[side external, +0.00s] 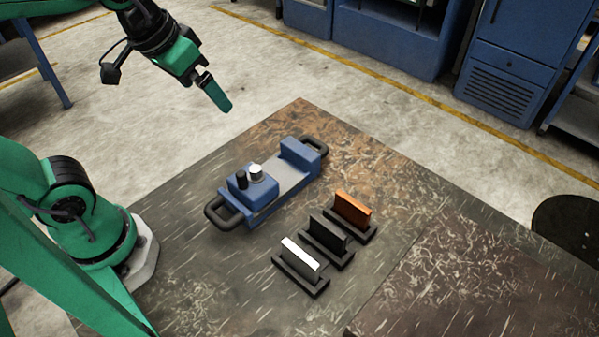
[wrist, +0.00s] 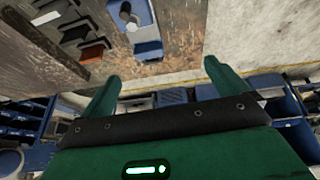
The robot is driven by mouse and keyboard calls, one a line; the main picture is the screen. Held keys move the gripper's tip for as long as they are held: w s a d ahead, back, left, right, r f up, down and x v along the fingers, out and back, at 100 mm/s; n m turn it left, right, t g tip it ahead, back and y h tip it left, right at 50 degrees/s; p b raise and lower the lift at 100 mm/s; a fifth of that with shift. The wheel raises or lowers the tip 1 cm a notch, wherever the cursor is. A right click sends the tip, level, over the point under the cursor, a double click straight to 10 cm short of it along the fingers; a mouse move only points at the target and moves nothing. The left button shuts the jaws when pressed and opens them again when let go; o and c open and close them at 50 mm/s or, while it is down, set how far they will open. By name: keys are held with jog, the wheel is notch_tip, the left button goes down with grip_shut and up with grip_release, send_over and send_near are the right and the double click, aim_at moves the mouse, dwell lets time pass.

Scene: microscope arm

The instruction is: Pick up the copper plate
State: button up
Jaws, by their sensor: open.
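The copper plate (side external: 353,209) stands upright in the rearmost of a row of dark holders on the table. In the wrist view the copper plate (wrist: 92,52) shows at the upper left, beyond the left finger. My gripper (side external: 217,95) is high above the table's far left edge, well away from the plate. In the wrist view my gripper (wrist: 160,76) has its two green fingers spread wide, with nothing between them.
A black plate (side external: 328,233) and a white plate (side external: 301,258) stand in holders beside the copper one. A blue device with handles (side external: 240,196) sits left of the holders. The table's front right (side external: 460,280) is clear.

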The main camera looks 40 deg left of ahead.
jog(key=w+d+g, duration=0.1)
jog(key=w+d, duration=0.4)
jog(key=g, duration=0.4)
send_over(355, 201)
jog(key=shift+y, duration=0.3)
jog(key=f, duration=0.9)
jog(key=a+f, duration=0.1)
jog(key=f, duration=0.4)
jog(key=shift+w, duration=0.1)
jog(key=shift+d+f, duration=0.2)
jog(key=shift+d, duration=0.1)
jog(key=shift+d+f, duration=0.1)
jog(key=shift+f, duration=3.8)
jog(key=shift+r, duration=0.1)
jog(key=c, duration=1.6)
